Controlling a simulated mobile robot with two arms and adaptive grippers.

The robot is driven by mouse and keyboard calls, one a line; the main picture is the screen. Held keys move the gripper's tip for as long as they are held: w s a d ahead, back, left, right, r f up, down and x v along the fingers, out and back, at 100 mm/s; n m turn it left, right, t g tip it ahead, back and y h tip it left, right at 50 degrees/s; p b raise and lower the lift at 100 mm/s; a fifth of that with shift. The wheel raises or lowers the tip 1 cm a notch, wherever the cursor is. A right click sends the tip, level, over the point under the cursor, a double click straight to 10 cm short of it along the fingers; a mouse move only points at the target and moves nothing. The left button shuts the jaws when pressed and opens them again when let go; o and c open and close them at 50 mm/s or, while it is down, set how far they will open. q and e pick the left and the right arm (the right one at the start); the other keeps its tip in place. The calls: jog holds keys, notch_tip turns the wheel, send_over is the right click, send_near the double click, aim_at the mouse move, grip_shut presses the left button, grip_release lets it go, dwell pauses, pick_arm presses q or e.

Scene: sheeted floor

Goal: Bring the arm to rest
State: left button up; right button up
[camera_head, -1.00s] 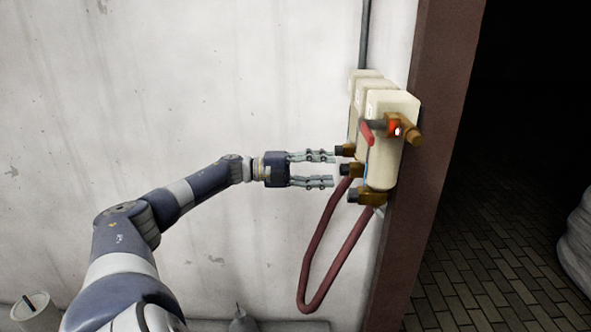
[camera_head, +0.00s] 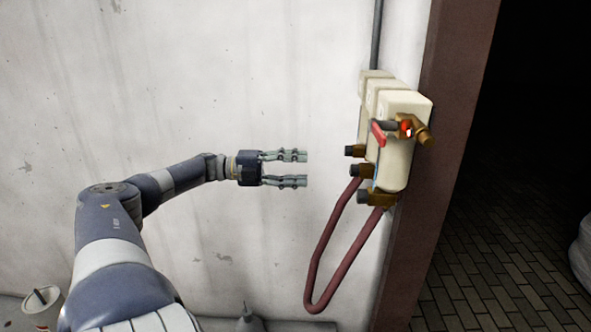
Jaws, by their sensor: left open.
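My left gripper (camera_head: 297,169) is open and empty, its two fingers pointing right in front of the pale wall. A clear gap lies between its fingertips and the cream wall unit (camera_head: 399,152) to the right. The unit has brass fittings (camera_head: 377,197), a red-handled valve (camera_head: 378,133) and a small red glowing spot. My left arm (camera_head: 172,185) comes up from the lower left and is bent at the elbow. My right gripper is not in view.
A dark red hose (camera_head: 326,260) hangs in a loop below the unit. A brown door frame (camera_head: 440,150) stands right of it, with a dark opening and brick floor (camera_head: 490,280) beyond. A white bucket (camera_head: 42,306) and a grey cone-like object (camera_head: 248,318) are at the bottom.

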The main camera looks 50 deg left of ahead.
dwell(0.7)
